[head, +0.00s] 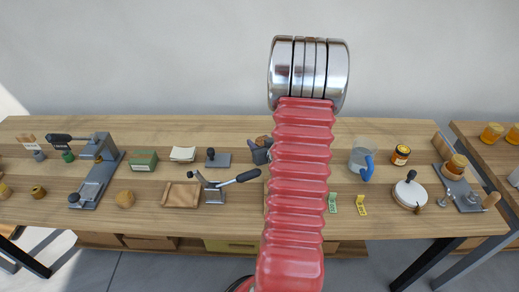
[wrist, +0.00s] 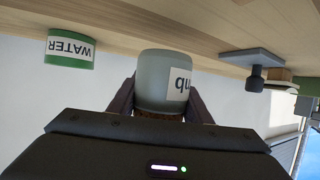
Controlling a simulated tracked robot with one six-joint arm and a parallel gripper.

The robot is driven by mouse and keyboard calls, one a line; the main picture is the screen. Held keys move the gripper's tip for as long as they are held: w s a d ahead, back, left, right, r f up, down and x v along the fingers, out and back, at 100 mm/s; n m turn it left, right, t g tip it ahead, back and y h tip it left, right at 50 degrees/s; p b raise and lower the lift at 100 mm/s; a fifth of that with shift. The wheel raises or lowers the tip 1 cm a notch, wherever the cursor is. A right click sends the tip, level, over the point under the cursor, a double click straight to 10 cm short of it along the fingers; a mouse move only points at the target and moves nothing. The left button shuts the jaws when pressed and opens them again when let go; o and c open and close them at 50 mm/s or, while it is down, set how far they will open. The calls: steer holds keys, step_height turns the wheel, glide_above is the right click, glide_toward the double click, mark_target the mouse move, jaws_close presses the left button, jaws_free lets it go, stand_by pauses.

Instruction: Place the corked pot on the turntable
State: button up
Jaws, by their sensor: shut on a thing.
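In the wrist view, which is upside down, my gripper (wrist: 162,98) is shut on a grey-blue pot (wrist: 155,68). The pot has a white label with dark letters, partly turned out of sight, and a brown cork (wrist: 160,117) at its end nearer my palm. Whether its base touches the tabletop I cannot tell. In the head view, my red arm hides most of this spot; a dark shape with a brown top shows at the arm's left edge. A round white disc with a dark knob, apparently the turntable (head: 405,194), lies empty on the table at right.
A green-banded jar marked WATER (wrist: 70,48) stands beside the pot in the wrist view. A grey plate with a dark knob (head: 217,157), a lever tool (head: 216,188), a glass jug (head: 360,158), an amber jar (head: 400,155) and yellow-green tags stand around the wooden table (head: 300,228).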

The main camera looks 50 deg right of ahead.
steer(key=shift+f, duration=1.65)
steer(key=o, duration=1.2)
steer(key=shift+f, duration=0.1)
steer(key=v, duration=1.2)
